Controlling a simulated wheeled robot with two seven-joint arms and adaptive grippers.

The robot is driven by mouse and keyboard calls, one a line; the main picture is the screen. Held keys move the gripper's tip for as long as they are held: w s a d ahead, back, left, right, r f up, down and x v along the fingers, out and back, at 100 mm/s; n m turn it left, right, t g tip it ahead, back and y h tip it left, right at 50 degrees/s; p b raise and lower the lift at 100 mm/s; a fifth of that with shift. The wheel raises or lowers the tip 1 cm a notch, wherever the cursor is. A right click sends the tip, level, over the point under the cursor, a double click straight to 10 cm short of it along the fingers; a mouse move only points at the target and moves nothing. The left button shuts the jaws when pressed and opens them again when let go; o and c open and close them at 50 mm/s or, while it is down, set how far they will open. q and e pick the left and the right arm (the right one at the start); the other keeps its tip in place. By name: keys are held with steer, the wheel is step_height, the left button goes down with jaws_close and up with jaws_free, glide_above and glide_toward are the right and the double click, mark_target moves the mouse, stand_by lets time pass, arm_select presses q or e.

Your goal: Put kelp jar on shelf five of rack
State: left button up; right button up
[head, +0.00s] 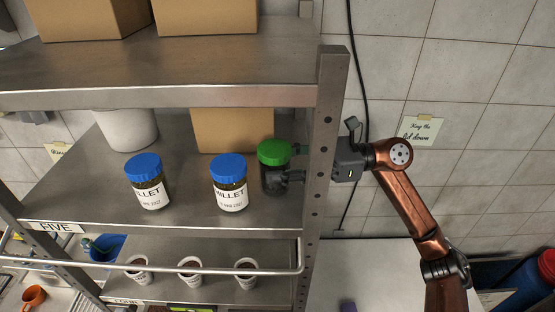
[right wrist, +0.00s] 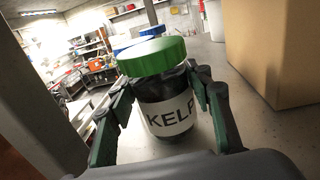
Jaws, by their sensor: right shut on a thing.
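The kelp jar (head: 274,154) has a green lid and dark contents, and it is at the right end of the shelf labelled FIVE (head: 90,215). In the right wrist view the jar (right wrist: 168,100) shows its white KELP label. My right gripper (head: 285,164) reaches in past the rack's right post (head: 324,140) and is shut on the jar, with one finger on each side of it. The jar looks upright and on or just above the shelf surface; I cannot tell if it touches. My left gripper is not in view.
Two blue-lidded millet jars (head: 148,182) (head: 229,183) stand left of the kelp jar. Behind are a white container (head: 128,130) and a cardboard box (head: 232,130). Boxes (head: 205,16) sit on the shelf above. Several cups (head: 190,270) stand on the shelf below, behind a rail (head: 170,270).

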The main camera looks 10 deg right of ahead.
steer(key=shift+f+b, duration=0.2)
steer(key=shift+b, duration=0.2)
steer(key=o, duration=1.3)
steer(key=shift+o, duration=0.2)
steer(key=shift+d+r+p, duration=0.15)
steer(key=shift+r+p, duration=0.1)
steer(key=shift+p, duration=0.1)
steer(key=d+b, duration=0.5)
steer(key=d, duration=0.6)
steer(key=shift+s+d, duration=0.4)
steer(key=shift+s, duration=0.05)
